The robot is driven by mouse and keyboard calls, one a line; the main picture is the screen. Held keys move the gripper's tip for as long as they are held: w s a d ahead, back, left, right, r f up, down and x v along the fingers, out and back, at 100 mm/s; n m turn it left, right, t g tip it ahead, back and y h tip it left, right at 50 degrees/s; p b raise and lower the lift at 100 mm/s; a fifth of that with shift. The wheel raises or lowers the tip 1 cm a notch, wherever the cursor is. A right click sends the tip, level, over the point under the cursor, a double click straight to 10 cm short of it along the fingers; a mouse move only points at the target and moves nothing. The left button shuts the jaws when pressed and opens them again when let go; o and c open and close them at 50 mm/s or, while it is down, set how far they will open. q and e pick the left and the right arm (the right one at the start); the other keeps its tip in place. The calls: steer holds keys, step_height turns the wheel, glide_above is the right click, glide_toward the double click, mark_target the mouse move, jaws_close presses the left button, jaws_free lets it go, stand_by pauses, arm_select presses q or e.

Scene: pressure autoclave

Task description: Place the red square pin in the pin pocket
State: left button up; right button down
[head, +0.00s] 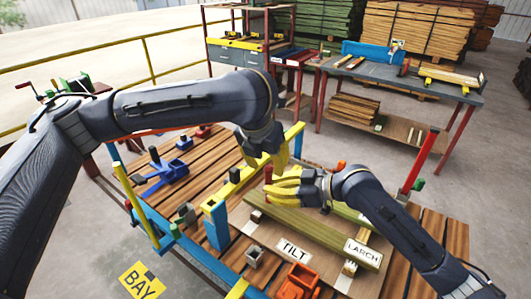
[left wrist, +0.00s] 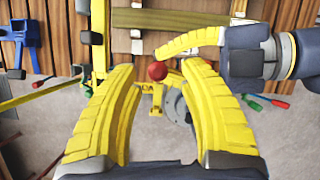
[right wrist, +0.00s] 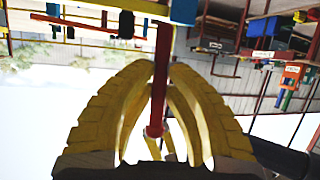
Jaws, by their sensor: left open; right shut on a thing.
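My right gripper (head: 272,187) is shut on the red pin. In the right wrist view the pin (right wrist: 161,80) is a long red bar between the yellow fingers, with a rounded knob at its lower end. In the left wrist view only its round red end (left wrist: 157,70) shows, beside the right fingers. My left gripper (head: 265,158) is open just above the right one. In the left wrist view the red end lies between its fingertips, and I cannot tell whether they touch it. A grey square cup (head: 255,256) stands at the bench front; I cannot tell whether it is the pin pocket.
An orange block (head: 299,283) sits at the front, a blue clamp (head: 165,172) at the left. A grey worktable (head: 400,82) stands behind.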

mark_target(270, 167)
arm_select(q)
steer(key=shift+x, duration=1.7)
steer(key=shift+c, duration=0.3)
jaws_close()
arm_select(e)
steer(key=c, duration=1.3)
jaws_free()
